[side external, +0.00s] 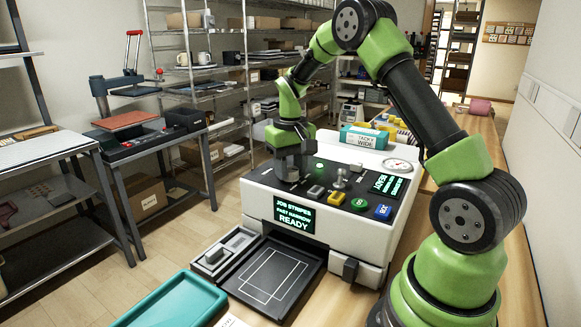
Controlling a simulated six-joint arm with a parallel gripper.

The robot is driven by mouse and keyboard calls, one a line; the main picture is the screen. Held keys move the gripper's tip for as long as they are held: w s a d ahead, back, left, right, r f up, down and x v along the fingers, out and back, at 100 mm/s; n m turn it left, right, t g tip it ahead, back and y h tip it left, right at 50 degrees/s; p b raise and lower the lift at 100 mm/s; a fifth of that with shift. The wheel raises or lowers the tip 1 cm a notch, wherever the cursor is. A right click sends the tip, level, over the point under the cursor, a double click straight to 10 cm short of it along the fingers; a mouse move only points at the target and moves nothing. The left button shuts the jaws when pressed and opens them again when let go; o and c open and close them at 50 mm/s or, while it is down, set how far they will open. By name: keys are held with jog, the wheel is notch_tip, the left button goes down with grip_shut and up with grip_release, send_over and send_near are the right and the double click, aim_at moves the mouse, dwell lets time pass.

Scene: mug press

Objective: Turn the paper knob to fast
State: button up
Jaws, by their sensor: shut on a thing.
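The white machine (345,231) stands on the bench with a dark sloped control panel on top. My gripper (290,178) points down over the left part of this panel and is shut on a grey round knob (291,173), taken as the paper knob. The fingers hide most of the knob, so its pointer and markings cannot be read. The front screen (294,213) shows green text: "JOB STRIPES", a small line that seems to read "FAST NARROW", and "READY".
A small lever (340,178), a yellow button (315,192), a green button (359,203) and a blue button (383,211) sit right of my gripper. A teal box (363,138) and a round gauge (397,165) are behind. A teal tray (175,302) lies in front.

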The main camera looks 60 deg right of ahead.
aim_at(291, 169)
jog(key=shift+m, duration=0.9)
jog(key=o, duration=0.9)
jog(key=shift+r, duration=0.15)
notch_tip(291, 169, up, 10)
jog(key=shift+f, duration=0.15)
